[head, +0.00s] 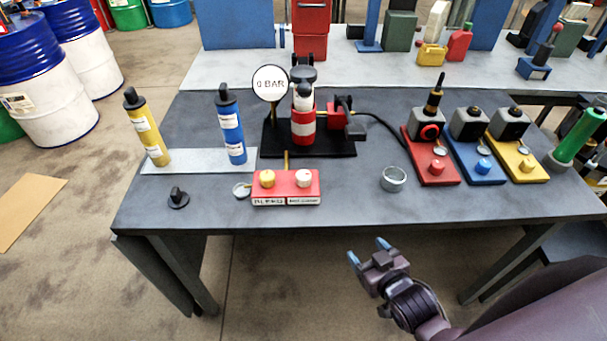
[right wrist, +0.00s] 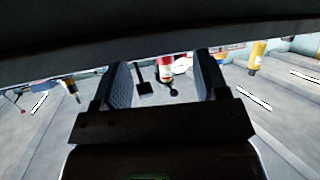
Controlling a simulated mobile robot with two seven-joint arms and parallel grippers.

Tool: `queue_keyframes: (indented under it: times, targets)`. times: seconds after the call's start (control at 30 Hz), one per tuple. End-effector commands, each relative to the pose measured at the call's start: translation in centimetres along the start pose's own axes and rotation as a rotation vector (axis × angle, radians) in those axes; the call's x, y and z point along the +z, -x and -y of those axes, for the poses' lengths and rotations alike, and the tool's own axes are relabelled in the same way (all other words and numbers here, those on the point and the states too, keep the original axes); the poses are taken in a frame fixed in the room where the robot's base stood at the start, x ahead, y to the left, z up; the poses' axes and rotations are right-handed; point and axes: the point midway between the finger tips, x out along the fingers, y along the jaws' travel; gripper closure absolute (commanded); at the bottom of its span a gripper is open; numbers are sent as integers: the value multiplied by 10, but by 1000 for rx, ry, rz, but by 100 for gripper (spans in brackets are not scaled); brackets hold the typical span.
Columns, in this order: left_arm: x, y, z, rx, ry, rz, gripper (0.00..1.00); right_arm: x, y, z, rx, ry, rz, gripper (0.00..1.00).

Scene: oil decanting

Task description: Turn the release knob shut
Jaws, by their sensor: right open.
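A red block (head: 286,197) near the front of the table has a yellow knob (head: 267,178) and a white knob (head: 304,181) on top, with labels on its front. No label reads clearly as the release knob, so I cannot tell which knob it is. Behind it a red and white cylinder (head: 303,125) stands on a black base, with a round gauge (head: 270,83) reading 0 BAR. My right gripper (head: 368,250) is open and empty, in front of the table edge and right of the block. Its open fingers also show in the right wrist view (right wrist: 163,82). My left gripper is out of view.
A yellow tube (head: 148,128) and a blue tube (head: 231,127) stand at left on a pale strip. A black knob (head: 178,197), a metal cup (head: 393,179) and red, blue and yellow bases at right are on the table. The front right of the tabletop is clear.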

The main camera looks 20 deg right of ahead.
Motion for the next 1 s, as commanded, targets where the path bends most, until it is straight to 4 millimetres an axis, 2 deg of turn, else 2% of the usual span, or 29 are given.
queue_keyframes:
  times: [0.03, 0.2, 0.33, 0.5, 0.6, 0.73, 0.87, 1.0]
  targets:
    - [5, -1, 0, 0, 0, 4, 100, -21, -16, 8, -31, 19, -79, 33]
    - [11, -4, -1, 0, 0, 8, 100, -91, -48, 43, -160, 72, -333, 33]
    - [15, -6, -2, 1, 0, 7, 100, -144, -60, 77, -303, 124, -528, 33]
    - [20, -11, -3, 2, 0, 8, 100, -198, -61, 125, -538, 215, -746, 33]
    - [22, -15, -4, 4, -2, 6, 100, -219, -55, 152, -693, 284, -841, 33]
    - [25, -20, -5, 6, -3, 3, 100, -235, -46, 183, -907, 394, -923, 33]
    - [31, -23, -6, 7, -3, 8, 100, -239, -37, 207, -1124, 529, -950, 33]
    - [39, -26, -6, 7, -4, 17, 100, -232, -32, 221, -1342, 704, -910, 33]
